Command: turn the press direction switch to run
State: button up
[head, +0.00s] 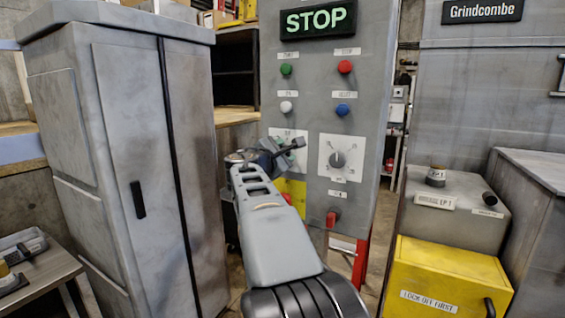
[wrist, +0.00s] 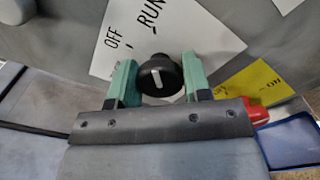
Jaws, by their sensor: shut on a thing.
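A black round switch knob (wrist: 159,83) with a white pointer line stands on a white plate marked OFF and RUN (wrist: 118,28) in the wrist view. The pointer aims nearly straight up in the picture, toward the RUN side. My gripper (wrist: 158,88) has its two green fingers on either side of the knob and is shut on it. In the head view, my gripper (head: 288,150) is at the left white switch plate (head: 284,133), on the grey panel under the STOP sign. There my arm hides the knob and much of the plate.
Right of my gripper is another dial plate (head: 338,143) with a dark knob. Green and red buttons (head: 345,66), with white and blue ones, sit above. A red knob (head: 332,217) is below. A grey cabinet (head: 130,160) stands left, a yellow box (head: 450,275) right.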

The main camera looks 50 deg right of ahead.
jog(key=shift+m, duration=0.4)
jog(key=o, duration=0.9)
jog(key=b+v, duration=0.2)
jog(key=v, duration=1.1)
jog(key=shift+a, duration=0.4)
